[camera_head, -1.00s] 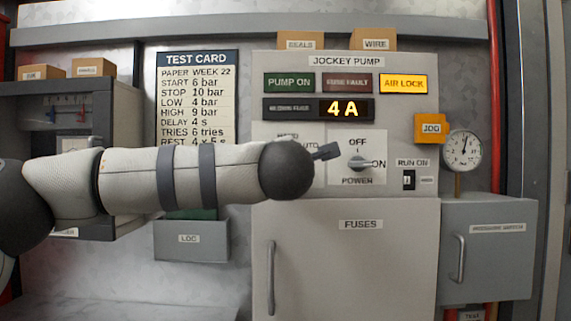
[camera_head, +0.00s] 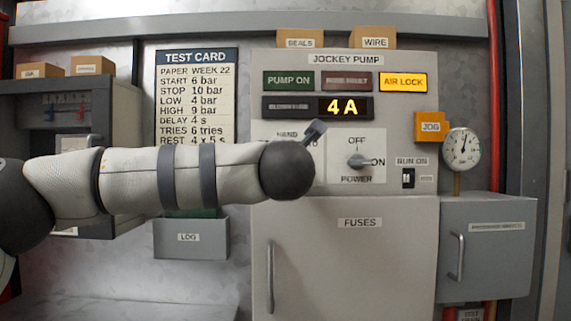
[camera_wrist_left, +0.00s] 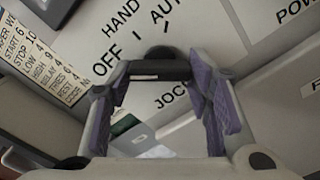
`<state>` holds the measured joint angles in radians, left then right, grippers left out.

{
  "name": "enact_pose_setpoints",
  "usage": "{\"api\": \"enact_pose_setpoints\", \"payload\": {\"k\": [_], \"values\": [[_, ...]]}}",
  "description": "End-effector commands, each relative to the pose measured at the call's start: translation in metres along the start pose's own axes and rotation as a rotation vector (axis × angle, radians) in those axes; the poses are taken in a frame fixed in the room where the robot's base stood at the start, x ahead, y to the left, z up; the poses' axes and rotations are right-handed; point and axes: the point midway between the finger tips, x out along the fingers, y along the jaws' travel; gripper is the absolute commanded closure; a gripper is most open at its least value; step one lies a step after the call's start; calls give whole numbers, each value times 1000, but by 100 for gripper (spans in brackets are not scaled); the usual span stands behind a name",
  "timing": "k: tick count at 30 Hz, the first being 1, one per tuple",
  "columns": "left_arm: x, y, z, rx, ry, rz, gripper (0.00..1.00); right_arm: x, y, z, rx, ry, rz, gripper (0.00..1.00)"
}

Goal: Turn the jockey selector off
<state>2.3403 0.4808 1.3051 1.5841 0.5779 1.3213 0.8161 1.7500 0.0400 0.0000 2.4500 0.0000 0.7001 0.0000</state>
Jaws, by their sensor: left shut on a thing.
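The jockey selector (camera_wrist_left: 165,70) is a black knob with a bar-shaped handle and a pale stripe, in the left wrist view. HAND, AUTO and OFF are printed around it. My left gripper (camera_wrist_left: 158,78), with purple pads, is shut on the handle, one finger at each end. I cannot tell which label the handle points to. In the head view my left forearm and its dark round wrist (camera_head: 287,169) hide the selector and most of its plate; only HAND shows above. My right gripper is not in view.
A separate power knob (camera_head: 359,162), marked OFF and ON, sits just right of my wrist. Above are the lamps, with AIR LOCK (camera_head: 403,83) lit, and a 4 A display (camera_head: 344,107). The JOG box (camera_head: 430,127) and gauge (camera_head: 461,149) stand further right.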

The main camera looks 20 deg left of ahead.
Motion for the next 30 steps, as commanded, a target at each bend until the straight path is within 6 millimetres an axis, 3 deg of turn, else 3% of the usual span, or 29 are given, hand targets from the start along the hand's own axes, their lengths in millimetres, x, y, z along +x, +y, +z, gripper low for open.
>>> {"api": "enact_pose_setpoints", "payload": {"k": [11,12,14,15,24,26,30], "values": [[0,0,1,-4,-2,0,82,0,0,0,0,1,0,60],[0,0,1,-4,-2,0,50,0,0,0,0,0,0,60],[0,0,1,-4,-2,0,36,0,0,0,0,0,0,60],[0,0,1,-4,-2,0,34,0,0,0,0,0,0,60],[-3,0,1,-3,-1,0,34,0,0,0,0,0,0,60],[-10,0,1,-3,-3,-1,34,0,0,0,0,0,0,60],[-45,1,2,-2,-6,-1,34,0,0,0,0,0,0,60]]}}
